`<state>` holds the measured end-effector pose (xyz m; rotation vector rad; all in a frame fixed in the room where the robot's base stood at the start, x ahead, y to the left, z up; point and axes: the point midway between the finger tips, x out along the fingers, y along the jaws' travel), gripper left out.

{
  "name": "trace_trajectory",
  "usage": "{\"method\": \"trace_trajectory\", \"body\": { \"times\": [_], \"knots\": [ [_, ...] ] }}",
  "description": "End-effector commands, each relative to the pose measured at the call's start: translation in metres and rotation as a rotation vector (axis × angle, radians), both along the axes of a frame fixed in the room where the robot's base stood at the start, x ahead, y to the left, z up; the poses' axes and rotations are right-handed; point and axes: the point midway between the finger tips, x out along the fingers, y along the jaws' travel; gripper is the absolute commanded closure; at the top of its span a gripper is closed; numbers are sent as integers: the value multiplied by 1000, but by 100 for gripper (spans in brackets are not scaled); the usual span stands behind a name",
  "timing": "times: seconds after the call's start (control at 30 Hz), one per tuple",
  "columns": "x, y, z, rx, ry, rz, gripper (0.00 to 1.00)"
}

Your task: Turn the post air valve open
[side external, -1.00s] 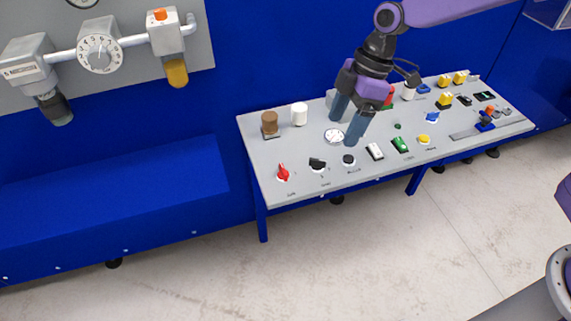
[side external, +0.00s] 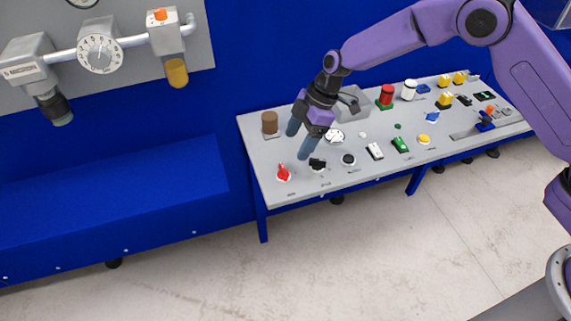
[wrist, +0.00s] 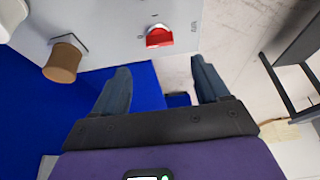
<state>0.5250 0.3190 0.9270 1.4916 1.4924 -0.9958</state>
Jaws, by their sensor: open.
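My gripper (side external: 299,142) is open and empty above the left part of the grey control table (side external: 262,155). Its two fingers also show in the wrist view (wrist: 160,72), with nothing between them. A red knob (side external: 284,174) on a white base sits at the table's front left corner. It also shows at the top of the wrist view (wrist: 159,37), just beyond the fingers and apart from them. A black knob (side external: 317,163) is right of it, close to one fingertip in the picture.
A brown cylinder (side external: 270,122) stands at the table's back left. Piping with a numbered dial (side external: 100,54) hangs on the wall panel.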

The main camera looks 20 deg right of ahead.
Motion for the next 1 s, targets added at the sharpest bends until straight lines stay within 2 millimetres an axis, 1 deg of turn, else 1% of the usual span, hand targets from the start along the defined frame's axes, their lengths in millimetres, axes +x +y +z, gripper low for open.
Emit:
{"method": "trace_trajectory", "body": {
  "times": [0.03, 0.3, 0.5, 0.7, 0.93, 0.97, 1.0],
  "knots": [
    [-1, 4, -10, -2, 4, 2, 26],
    [-1, 23, -55, -1, 2, 1, 26],
    [0, 31, -76, 0, 1, -1, 26],
    [0, 35, -84, 0, 0, 0, 26],
    [0, 35, -84, 0, 0, -1, 26],
    [0, 35, -84, 0, 0, -1, 29],
    [0, 35, -84, 0, 0, -1, 42]
  ]
}}
